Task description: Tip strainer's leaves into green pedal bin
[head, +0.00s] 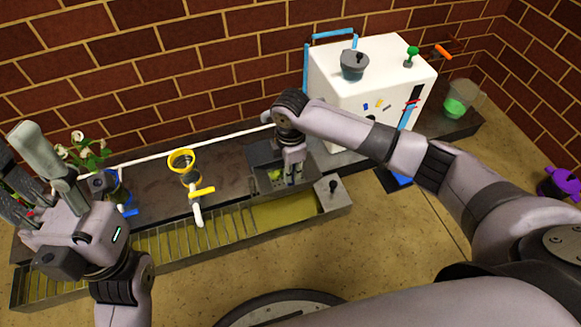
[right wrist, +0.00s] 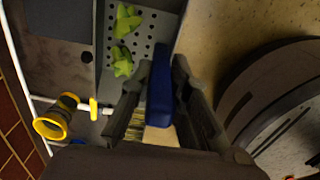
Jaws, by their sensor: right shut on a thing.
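The strainer is a grey perforated tray (right wrist: 143,38) with green leaves (right wrist: 122,62) lying in it. In the right wrist view the right gripper (right wrist: 158,100) is shut on the strainer's blue handle (right wrist: 160,75). My left gripper (head: 25,150) is raised at the left edge of the head view, its fingers spread apart, away from the strainer.
A yellow-rimmed ring (head: 182,160) and a white tap with a yellow lever (head: 198,205) stand left of the strainer. A white box (head: 385,70) carries a grey pot (head: 354,65). A slatted trough (head: 160,250) runs along the front.

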